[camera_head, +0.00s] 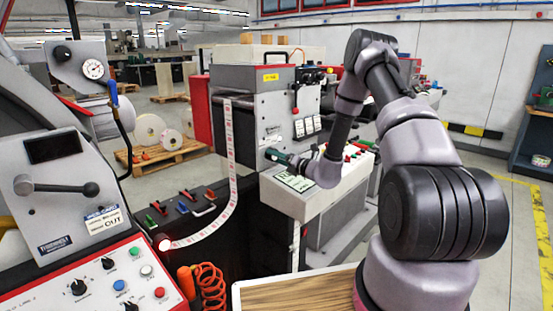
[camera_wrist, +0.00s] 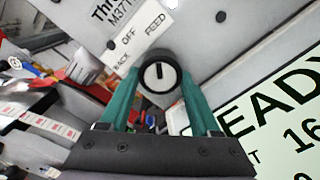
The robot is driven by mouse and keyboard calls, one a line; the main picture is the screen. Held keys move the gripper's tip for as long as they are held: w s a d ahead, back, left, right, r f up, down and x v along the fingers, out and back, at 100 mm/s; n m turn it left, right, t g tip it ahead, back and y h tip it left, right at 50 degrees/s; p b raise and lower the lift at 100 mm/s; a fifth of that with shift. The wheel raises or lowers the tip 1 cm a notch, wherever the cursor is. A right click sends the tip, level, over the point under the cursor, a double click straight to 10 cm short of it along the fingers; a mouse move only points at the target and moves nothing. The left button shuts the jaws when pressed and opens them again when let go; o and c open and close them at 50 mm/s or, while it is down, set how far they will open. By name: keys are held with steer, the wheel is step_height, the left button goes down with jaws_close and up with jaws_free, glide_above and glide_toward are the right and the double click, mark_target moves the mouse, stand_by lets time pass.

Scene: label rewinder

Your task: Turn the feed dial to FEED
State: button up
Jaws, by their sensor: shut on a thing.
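The feed dial (camera_wrist: 159,77) is a round black knob with a white face and a dark mark. It sits between the green fingertips of my gripper (camera_wrist: 159,80), which is shut on it. A white label (camera_wrist: 138,44) beside it reads BACK, OFF and FEED. The dark mark points straight up in the wrist view, towards the word FEED. In the head view my gripper (camera_head: 272,155) is at the lower front of the grey machine (camera_head: 272,103). The dial is hidden there.
A pale READY panel (camera_wrist: 280,125) lies close to the right of my gripper. A white label strip (camera_head: 230,150) hangs left of it in the head view. A control panel (camera_head: 90,285) with knobs and buttons stands at the lower left, and a wooden-topped table (camera_head: 300,293) in front.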

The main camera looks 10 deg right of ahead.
stand_by(0.4)
steer(key=o, duration=1.4)
steer(key=v, duration=1.1)
